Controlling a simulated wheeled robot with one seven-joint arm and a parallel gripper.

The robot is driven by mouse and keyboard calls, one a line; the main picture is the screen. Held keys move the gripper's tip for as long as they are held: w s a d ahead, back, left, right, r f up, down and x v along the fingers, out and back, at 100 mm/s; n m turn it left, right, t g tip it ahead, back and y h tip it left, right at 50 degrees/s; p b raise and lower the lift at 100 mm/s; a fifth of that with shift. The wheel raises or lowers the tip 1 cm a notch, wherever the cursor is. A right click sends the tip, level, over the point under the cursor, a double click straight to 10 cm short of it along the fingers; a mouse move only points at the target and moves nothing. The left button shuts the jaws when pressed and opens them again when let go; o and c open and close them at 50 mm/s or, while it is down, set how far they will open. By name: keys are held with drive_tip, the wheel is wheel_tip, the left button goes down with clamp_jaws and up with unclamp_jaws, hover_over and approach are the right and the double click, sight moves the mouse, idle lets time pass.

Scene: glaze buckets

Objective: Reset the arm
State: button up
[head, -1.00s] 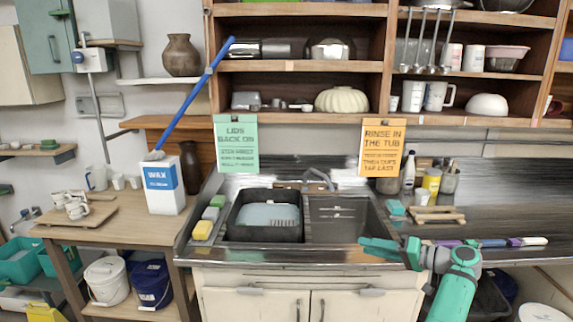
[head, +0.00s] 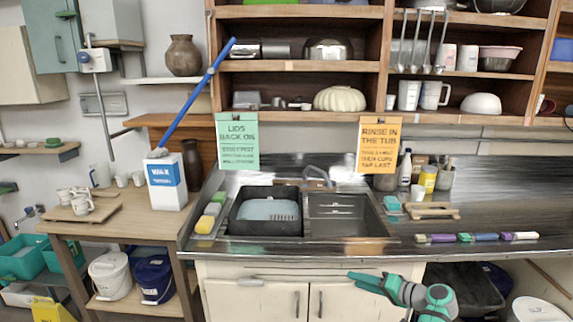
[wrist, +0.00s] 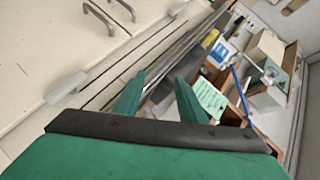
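My gripper (head: 366,281) is green and hangs low in the head view, in front of the cream cabinet doors (head: 300,300) and below the counter's front edge. In the wrist view its two green fingers (wrist: 158,96) stand apart with nothing between them, so it is open and empty. My green and grey arm reaches up from the bottom right of the head view.
The steel counter (head: 470,215) with its sink (head: 345,216) lies above my gripper. A wooden table (head: 125,218) at left holds a wax box (head: 166,182) and cups.

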drive_tip(key=s+a+f+m+h, duration=0.1)
drive_tip(key=s+a+f+h, duration=0.15)
drive_tip(key=f, duration=0.65)
drive_tip(key=s+a+f+m+h, duration=0.1)
drive_tip(key=s+f, duration=0.3)
drive_tip(key=f, duration=0.4)
drive_tip(key=s+a+f+m+h, duration=0.15)
drive_tip(key=s+f, duration=0.25)
drive_tip(key=f, duration=0.5)
drive_tip(key=s+a+f+n+h, duration=0.1)
drive_tip(key=s+a+f+h, duration=0.15)
drive_tip(key=s+f, duration=0.45)
drive_tip(key=s+a+f+h, duration=0.2)
drive_tip(key=s+a+f, duration=0.15)
drive_tip(key=s, duration=0.75)
drive_tip(key=s+a+r+n+h, duration=0.15)
drive_tip(key=s+a, duration=0.25)
drive_tip(key=s, duration=0.7)
drive_tip(key=s+a+r+n+t, duration=0.2)
drive_tip(key=s+a+r, duration=0.2)
drive_tip(key=s+r, duration=0.7)
drive_tip(key=s+a+r+n+t+y, duration=0.1)
drive_tip(key=s+a+r, duration=0.4)
drive_tip(key=s+r, duration=0.5)
wheel_tip(320, 180, up, 6)
drive_tip(key=shift+s+a+r+n+t, duration=0.2)
drive_tip(key=shift+s+n+t, duration=0.3)
drive_tip(key=shift+t, duration=0.6)
drive_tip(key=shift+w, duration=0.15)
drive_tip(key=shift+c, duration=1)
